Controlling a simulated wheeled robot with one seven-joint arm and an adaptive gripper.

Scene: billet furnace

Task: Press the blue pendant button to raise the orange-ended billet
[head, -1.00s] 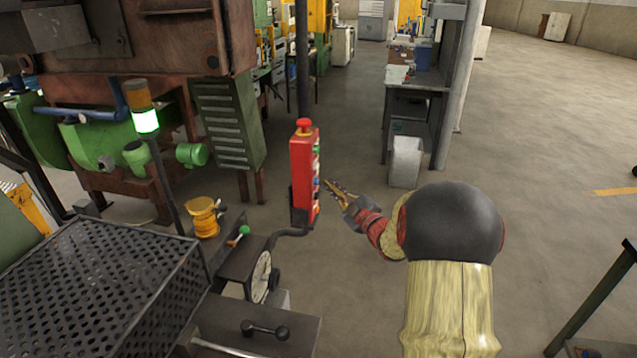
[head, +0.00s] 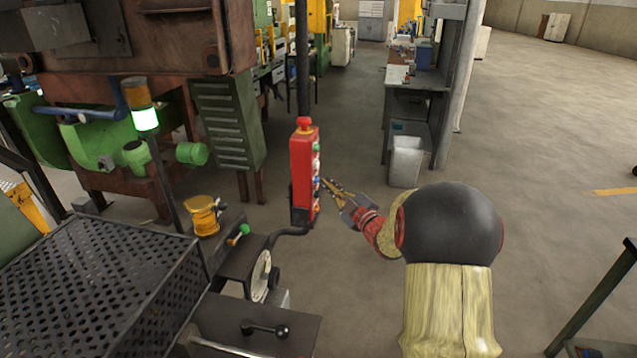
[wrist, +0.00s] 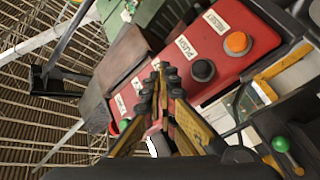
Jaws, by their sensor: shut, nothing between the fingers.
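The red pendant box (head: 301,160) hangs upright on a dark pole, with a red mushroom button on top and several coloured buttons down its right face. The blue button (head: 317,181) is a small spot on that face. My gripper (head: 324,181) is shut and empty, its tips close beside the blue button; I cannot tell whether they touch. In the wrist view the gripper (wrist: 163,72) lies across the red panel (wrist: 219,62) and hides part of it; no blue button shows there. I cannot make out an orange-ended billet.
In the wrist view an orange button (wrist: 238,43) and a black button (wrist: 202,70) sit on the panel, with a green button (wrist: 124,125) beyond the fingers. A perforated metal box (head: 90,285) and a dial gauge (head: 262,277) stand at left. Floor is open at right.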

